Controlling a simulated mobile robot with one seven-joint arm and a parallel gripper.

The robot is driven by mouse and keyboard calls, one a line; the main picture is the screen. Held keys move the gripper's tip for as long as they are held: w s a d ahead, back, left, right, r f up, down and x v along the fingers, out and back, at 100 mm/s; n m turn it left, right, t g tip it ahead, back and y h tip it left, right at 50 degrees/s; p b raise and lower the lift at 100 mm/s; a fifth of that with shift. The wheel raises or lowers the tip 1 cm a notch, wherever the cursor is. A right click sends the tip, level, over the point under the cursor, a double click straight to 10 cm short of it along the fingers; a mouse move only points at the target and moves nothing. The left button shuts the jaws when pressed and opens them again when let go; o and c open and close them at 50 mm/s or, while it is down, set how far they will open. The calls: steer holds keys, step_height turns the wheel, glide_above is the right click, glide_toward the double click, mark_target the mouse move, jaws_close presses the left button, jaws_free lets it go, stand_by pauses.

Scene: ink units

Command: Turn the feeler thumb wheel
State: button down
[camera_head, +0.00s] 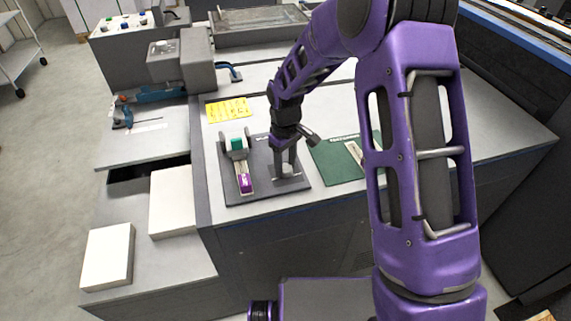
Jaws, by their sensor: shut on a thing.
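A dark grey plate (240,196) lies near the front edge of the grey machine top. A small upright unit (238,150) with a green block on top and a purple part at its front stands on the plate's left half. My gripper (286,172) points down over the plate's right half, just right of this unit. It is shut at a small grey fitting there. My fingers and the small size hide the thumb wheel itself, so its shape and its turn cannot be made out.
A green mat (328,166) with a small pale item lies right of the plate, close to my arm. A yellow label sheet (229,110) lies behind the plate. Two white paper stacks (172,201) (107,256) are at the lower left. Blue guides (160,93) sit at the back left.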

mark_target(285, 168)
steer(key=m, duration=0.3)
steer(key=shift+b, duration=0.35)
steer(key=shift+c, duration=1.8)
jaws_free()
step_height(285, 168, up, 18)
steer(key=p, duration=0.1)
steer(key=shift+f+p, duration=0.25)
steer(key=shift+p, duration=0.15)
